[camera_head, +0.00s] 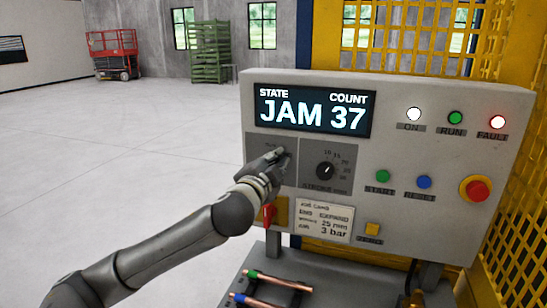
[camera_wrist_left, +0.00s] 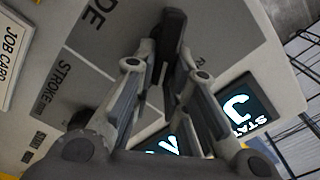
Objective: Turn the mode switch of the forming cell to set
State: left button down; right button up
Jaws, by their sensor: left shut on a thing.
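The forming cell's control panel (camera_head: 400,225) is a grey sloped box with a display reading STATE JAM, COUNT 37. My left gripper (camera_head: 282,156) reaches its left part, over the dark square plate left of the stroke dial (camera_head: 326,170). It covers the mode switch in the head view. In the left wrist view the gripper (camera_wrist_left: 168,62) is shut on a dark knob (camera_wrist_left: 164,38), the mode switch, on a grey plate marked with letters ending in DE. The switch's pointing direction cannot be made out. My right gripper is not in view.
A red handle (camera_head: 268,216) is below my left gripper, beside the job card (camera_head: 323,221). The red stop button (camera_head: 475,188) is at the right. Copper tubes (camera_head: 280,281) lie on a grey surface below. Yellow mesh guarding (camera_head: 520,220) stands at the right. The floor left is clear.

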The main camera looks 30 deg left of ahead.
pick_arm(q)
jog(key=shift+m, duration=0.3)
jog(key=c, duration=1.4)
grip_release()
jog(key=shift+c, duration=0.2)
jog(key=shift+s, duration=0.1)
jog(key=v, duration=0.7)
jog(key=shift+s, duration=0.15)
